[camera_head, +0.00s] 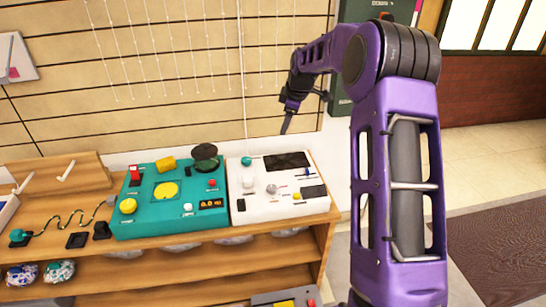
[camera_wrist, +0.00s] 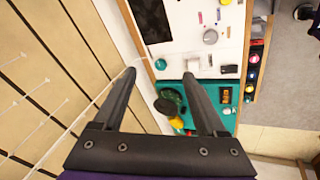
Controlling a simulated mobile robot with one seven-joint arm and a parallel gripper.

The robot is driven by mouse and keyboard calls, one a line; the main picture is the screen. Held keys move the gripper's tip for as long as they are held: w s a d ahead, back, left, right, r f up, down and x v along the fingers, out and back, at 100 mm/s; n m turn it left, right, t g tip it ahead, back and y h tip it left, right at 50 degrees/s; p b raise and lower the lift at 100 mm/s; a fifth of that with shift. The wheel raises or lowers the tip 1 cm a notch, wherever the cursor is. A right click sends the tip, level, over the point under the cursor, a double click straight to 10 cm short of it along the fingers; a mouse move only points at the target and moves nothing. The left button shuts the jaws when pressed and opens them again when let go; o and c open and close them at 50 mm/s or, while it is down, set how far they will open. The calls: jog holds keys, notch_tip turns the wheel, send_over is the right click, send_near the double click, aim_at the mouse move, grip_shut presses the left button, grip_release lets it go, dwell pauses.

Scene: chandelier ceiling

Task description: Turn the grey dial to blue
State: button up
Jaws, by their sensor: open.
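The grey dial (camera_head: 271,189) is a small round knob on the white panel (camera_head: 236,209), right of the teal panel. In the wrist view the grey dial (camera_wrist: 210,36) sits at the upper right, with small coloured marks near it; its pointer direction is too small to tell. My gripper (camera_head: 287,127) is above and behind the panel, near the wall, apart from the dial. In the wrist view my gripper (camera_wrist: 160,75) has its fingers spread and empty, pointing toward the panels' back edge.
The teal panel (camera_head: 148,222) carries a yellow knob, buttons and a dark round-topped part. The white panel also has a teal knob (camera_head: 246,161), a black screen (camera_head: 287,160) and switches. Both stand on a wooden shelf (camera_head: 190,239). A white cord (camera_head: 242,90) hangs by the wall.

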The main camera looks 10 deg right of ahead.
jog(key=s+d+f+g+y, duration=0.2)
jog(key=s+f+g, duration=0.1)
jog(key=s+f, duration=0.25)
jog(key=b, duration=0.3)
send_near(272, 187)
jog(key=shift+y, duration=0.4)
jog(key=x, duration=0.8)
jog(key=shift+d+f, duration=0.15)
jog(key=shift+d, duration=0.2)
grip_shut()
